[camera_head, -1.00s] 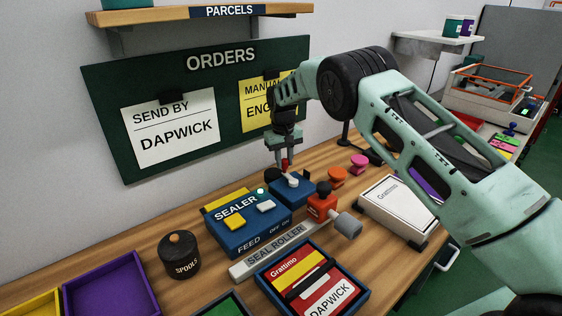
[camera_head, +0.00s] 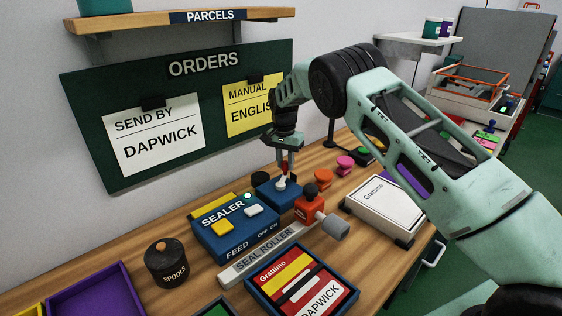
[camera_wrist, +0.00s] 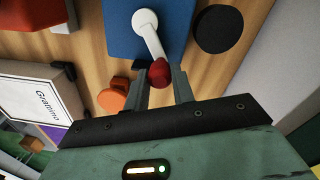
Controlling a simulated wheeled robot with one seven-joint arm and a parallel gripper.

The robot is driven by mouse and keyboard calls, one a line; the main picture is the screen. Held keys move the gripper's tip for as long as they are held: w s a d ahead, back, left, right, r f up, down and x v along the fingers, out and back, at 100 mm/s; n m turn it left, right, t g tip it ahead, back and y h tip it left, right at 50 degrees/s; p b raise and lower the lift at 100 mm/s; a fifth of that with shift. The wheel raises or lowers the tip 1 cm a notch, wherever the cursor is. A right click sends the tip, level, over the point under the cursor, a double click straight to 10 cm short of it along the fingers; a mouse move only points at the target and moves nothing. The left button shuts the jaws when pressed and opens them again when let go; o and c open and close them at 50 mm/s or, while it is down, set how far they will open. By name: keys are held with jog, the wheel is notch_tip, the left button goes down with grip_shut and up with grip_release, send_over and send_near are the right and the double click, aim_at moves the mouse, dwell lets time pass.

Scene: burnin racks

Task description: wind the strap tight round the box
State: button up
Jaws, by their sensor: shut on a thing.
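A blue block (camera_head: 265,194) on the bench carries a white crank (camera_head: 281,184). In the wrist view the crank (camera_wrist: 150,38) runs from a round white pivot to a red knob (camera_wrist: 159,73). My gripper (camera_head: 286,167) points down over the block, shut on the red knob, with a finger on either side of it in the wrist view (camera_wrist: 161,80). A red and yellow Grattimo box (camera_head: 271,268) lies in a blue tray (camera_head: 262,297) at the front, with a black strap (camera_head: 309,273) across it. I cannot tell how tight the strap is.
The blue sealer (camera_head: 228,226) and grey seal roller (camera_head: 262,257) lie left of the block. A red stand with a grey roller (camera_head: 335,228) is at its right. Orange (camera_head: 323,177) and pink (camera_head: 345,164) knobs and a white Grattimo box (camera_head: 384,207) stand farther right. A spools pot (camera_head: 166,265) is at left.

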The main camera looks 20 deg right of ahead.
jog(key=shift+s+d+r+m, duration=0.1)
jog(key=shift+s+d+m, duration=0.25)
jog(key=shift+m, duration=0.7)
jog(key=shift+s+d+m, duration=0.3)
jog(key=shift+s+m, duration=0.05)
jog(key=shift+m, duration=0.7)
jog(key=o, duration=1)
notch_tip(320, 180, up, 12)
jog(key=shift+w+b, duration=0.15)
jog(key=shift+b, duration=0.75)
